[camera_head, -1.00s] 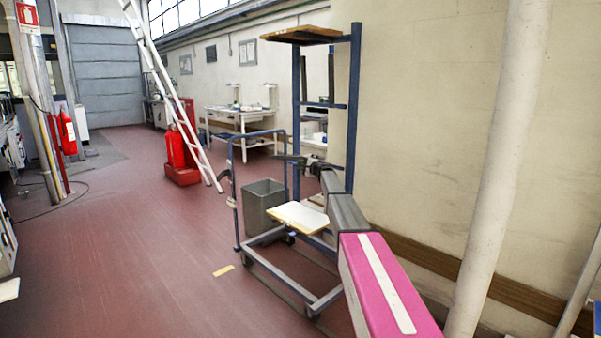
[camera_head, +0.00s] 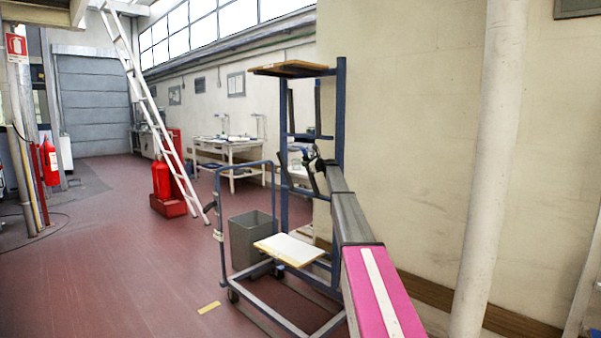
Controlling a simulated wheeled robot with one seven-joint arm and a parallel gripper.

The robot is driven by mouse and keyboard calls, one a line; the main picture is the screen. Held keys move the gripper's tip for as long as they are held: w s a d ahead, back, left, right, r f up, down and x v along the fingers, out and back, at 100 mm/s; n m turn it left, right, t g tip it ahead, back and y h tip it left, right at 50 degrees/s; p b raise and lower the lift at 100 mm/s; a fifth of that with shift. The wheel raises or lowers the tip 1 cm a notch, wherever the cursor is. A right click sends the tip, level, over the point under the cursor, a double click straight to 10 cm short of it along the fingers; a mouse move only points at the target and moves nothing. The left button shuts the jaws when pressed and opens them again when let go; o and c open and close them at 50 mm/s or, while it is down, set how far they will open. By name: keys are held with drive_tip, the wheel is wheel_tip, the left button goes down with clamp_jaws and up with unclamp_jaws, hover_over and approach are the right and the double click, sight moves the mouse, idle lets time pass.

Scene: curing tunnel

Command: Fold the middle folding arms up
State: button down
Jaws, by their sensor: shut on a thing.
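The blue rack trolley (camera_head: 340,110) stands against the wall, with a wooden board on top and a pale board low down. The middle folding arms (camera_head: 313,182) show as a dark, steeply tilted bar at mid-height, close to the rack's uprights. My gripper (camera_head: 309,160) is at these arms, small and dark in the head view. It is shut on them, but its fingers and the exact contact are hard to make out. My own arm hides the rack's right side below. Another pair of dark arms (camera_head: 290,108) stands upright above the upper crossbar.
A grey bin (camera_head: 250,238) stands behind the pale low board (camera_head: 288,249). The trolley's blue handle frame (camera_head: 219,205) is left of it. A white pipe (camera_head: 490,170) rises at the right. The red floor at left is open, with a ladder (camera_head: 150,105) and extinguishers (camera_head: 161,181) beyond.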

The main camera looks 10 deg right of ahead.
drive_tip(key=shift+w+d+r+m, duration=0.3)
drive_tip(key=shift+w+d+m, duration=0.2)
drive_tip(key=shift+d, duration=0.25)
drive_tip(key=shift+w+d+r+m, duration=0.25)
drive_tip(key=shift+w+d+m, duration=0.25)
drive_tip(key=shift+d, duration=0.25)
drive_tip(key=shift+w+d+r+m, duration=0.3)
drive_tip(key=shift+w+d+m, duration=0.1)
drive_tip(key=shift+w+d, duration=0.3)
drive_tip(key=shift+s, duration=0.1)
drive_tip(key=c, duration=0.9)
unclamp_jaws()
drive_tip(key=v, duration=1.1)
